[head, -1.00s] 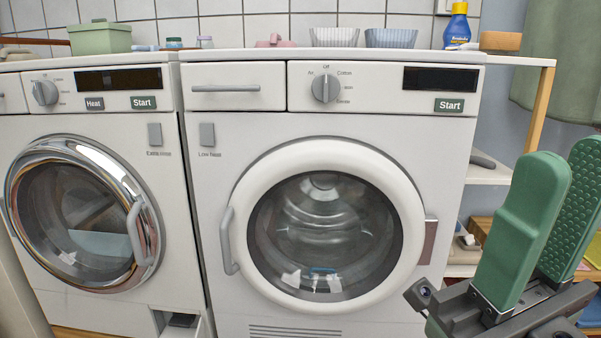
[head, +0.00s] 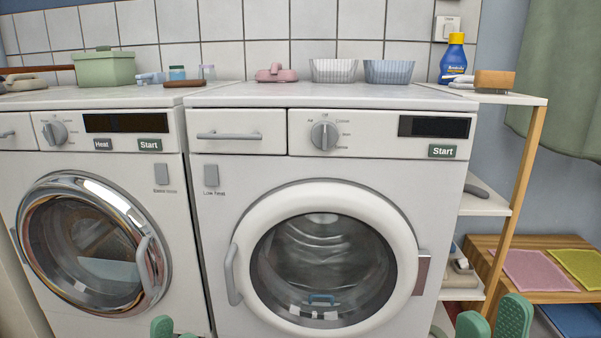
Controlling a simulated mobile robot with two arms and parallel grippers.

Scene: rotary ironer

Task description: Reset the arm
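My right gripper (head: 492,320) shows at the bottom right of the head view as two green fingertips, standing apart with a gap between them. The green tip of my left gripper (head: 162,327) shows at the bottom edge, in front of the left machine. Most of the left gripper is below the picture, so its opening cannot be judged. Both arms are mostly out of the frame.
The left machine (head: 150,185) and the right washer (head: 260,170) have closed round doors. A shelf (head: 485,205) stands at right, beside a wooden bench (head: 485,262) with cloths.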

